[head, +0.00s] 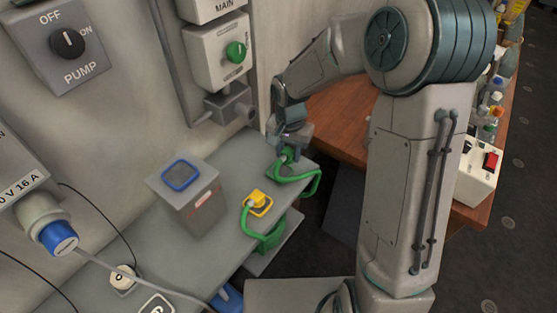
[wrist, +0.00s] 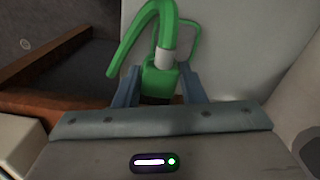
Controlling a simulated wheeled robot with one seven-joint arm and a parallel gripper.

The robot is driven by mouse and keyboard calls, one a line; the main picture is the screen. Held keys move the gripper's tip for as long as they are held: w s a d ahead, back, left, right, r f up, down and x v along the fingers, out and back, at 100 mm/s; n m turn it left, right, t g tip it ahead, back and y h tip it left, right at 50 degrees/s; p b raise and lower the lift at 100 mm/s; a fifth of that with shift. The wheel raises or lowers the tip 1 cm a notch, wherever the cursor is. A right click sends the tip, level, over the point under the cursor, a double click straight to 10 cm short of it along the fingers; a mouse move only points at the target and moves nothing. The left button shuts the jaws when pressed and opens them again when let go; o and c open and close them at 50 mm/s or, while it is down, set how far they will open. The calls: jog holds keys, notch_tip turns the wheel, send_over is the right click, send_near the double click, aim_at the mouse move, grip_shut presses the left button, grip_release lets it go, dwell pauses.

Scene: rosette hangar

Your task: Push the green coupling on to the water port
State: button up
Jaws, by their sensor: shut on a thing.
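My gripper (head: 290,143) is over the far end of the grey bench, shut on the green coupling (head: 288,156). In the wrist view the green coupling (wrist: 160,80) sits between the two fingers, with a pale collar and the green hose (wrist: 140,40) running from it. In the head view the hose (head: 300,177) loops down beside the bench. A wall box with a green knob (head: 236,52) is left of my gripper, with a grey fitting (head: 234,104) beneath it. I cannot tell which part is the water port. The coupling is apart from that fitting.
A grey bin with a blue-framed top (head: 182,195) and a yellow piece (head: 258,201) by the green hose coil stand on the bench (head: 150,260). A blue plug (head: 58,237) is at left. A brown table (head: 340,115) lies behind my arm.

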jog(key=d+r, duration=0.5)
jog(key=d, duration=0.4)
jog(key=shift+s+d+r+b, duration=0.2)
jog(key=shift+s+r+b, duration=0.1)
jog(key=shift+b, duration=0.15)
